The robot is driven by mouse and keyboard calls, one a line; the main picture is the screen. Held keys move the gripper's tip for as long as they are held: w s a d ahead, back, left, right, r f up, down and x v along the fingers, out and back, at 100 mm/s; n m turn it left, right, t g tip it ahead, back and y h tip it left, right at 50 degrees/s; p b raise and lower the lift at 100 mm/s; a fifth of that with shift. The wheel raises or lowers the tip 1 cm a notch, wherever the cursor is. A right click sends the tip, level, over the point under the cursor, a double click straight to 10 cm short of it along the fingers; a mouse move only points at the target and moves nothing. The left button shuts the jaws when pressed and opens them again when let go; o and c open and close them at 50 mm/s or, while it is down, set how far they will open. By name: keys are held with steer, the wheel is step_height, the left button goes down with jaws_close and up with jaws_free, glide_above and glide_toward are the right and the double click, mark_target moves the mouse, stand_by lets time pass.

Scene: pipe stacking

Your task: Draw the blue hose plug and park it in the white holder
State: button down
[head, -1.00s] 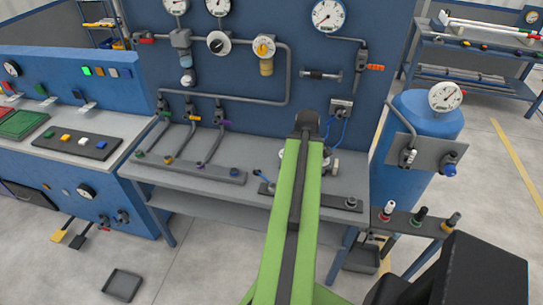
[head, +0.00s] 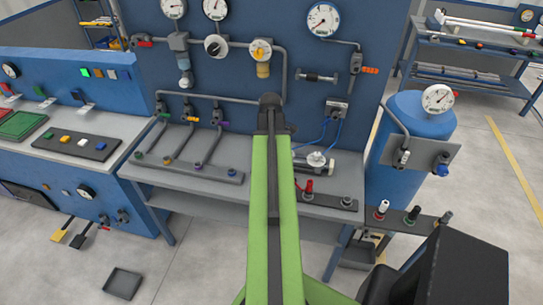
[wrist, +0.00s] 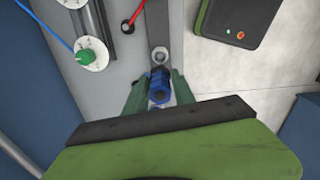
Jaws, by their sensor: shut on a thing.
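The blue hose plug (wrist: 158,87) is between the green fingers of my gripper (wrist: 158,98) in the wrist view, and the gripper is shut on it. It is at the dark rail on the bench; I cannot tell whether its lower end is still seated. A grey socket (wrist: 160,54) is just above it in that view. In the head view my green arm hides the gripper and plug. A white holder (head: 382,205) with a red part below its top stands on the side shelf at right, left of a dark and green one (head: 413,215).
A red plug (head: 308,186) stands on the dark rail (head: 330,200). A round white fitting with a green knob (wrist: 86,56) lies beside the rail. The blue tank (head: 424,120) stands behind the side shelf. Thin blue lines (head: 332,130) run from the panel.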

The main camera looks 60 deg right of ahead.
step_height(320, 180, down, 9)
steer(key=b, duration=0.8)
steer(key=shift+b, duration=0.35)
steer(key=shift+f, duration=0.15)
steer(key=shift+f+b, duration=0.4)
steer(key=shift+b, duration=0.15)
steer(key=shift+f, duration=0.2)
steer(key=shift+f+b, duration=0.3)
steer(key=shift+b, duration=0.2)
steer(key=shift+f+b, duration=0.55)
steer(key=c, duration=1)
jaws_free()
steer(key=shift+o, duration=0.2)
